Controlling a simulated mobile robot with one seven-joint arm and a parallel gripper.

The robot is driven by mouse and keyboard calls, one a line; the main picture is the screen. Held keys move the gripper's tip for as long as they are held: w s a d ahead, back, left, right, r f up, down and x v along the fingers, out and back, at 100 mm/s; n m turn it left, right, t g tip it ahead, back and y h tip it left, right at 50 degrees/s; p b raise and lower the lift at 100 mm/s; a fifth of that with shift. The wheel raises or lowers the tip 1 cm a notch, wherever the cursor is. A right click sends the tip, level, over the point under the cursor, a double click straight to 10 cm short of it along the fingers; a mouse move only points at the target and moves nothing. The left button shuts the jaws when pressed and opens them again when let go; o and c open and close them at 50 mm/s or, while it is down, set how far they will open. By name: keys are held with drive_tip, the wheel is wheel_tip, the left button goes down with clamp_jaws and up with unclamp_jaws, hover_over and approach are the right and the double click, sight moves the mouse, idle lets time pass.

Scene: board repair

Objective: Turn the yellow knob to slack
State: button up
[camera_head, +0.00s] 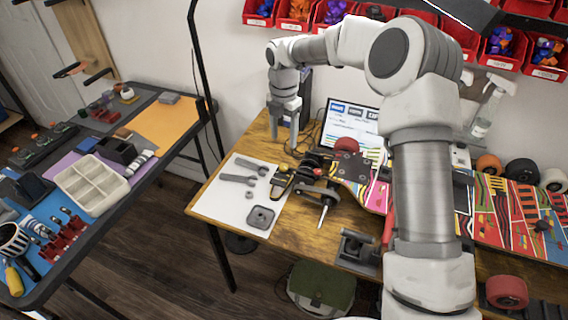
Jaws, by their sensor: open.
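A small yellow part (283,168) shows on a dark clamp-like device (308,185) on the wooden workbench. It may be the yellow knob, but it is too small to tell its shape or setting. My gripper (284,142) points down behind it, near the back left of the bench. Its two fingers are apart, with nothing seen between them. The gripper looks clear of the yellow part, though its exact height is hard to tell. A colourful skateboard deck (490,205) lies along the bench, partly hidden by my arm.
A white mat (225,205) with grey wrenches and a square plate lies left of the device. A laptop screen (351,122) stands behind it. Red bins (295,14) hang above. Loose wheels (507,291) lie at right. A cluttered second table (150,170) stands left across a floor gap.

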sight(284, 166)
wheel_tip(284, 166, down, 11)
drive_tip(key=shift+b, duration=0.3)
clamp_jaws()
idle(0.3)
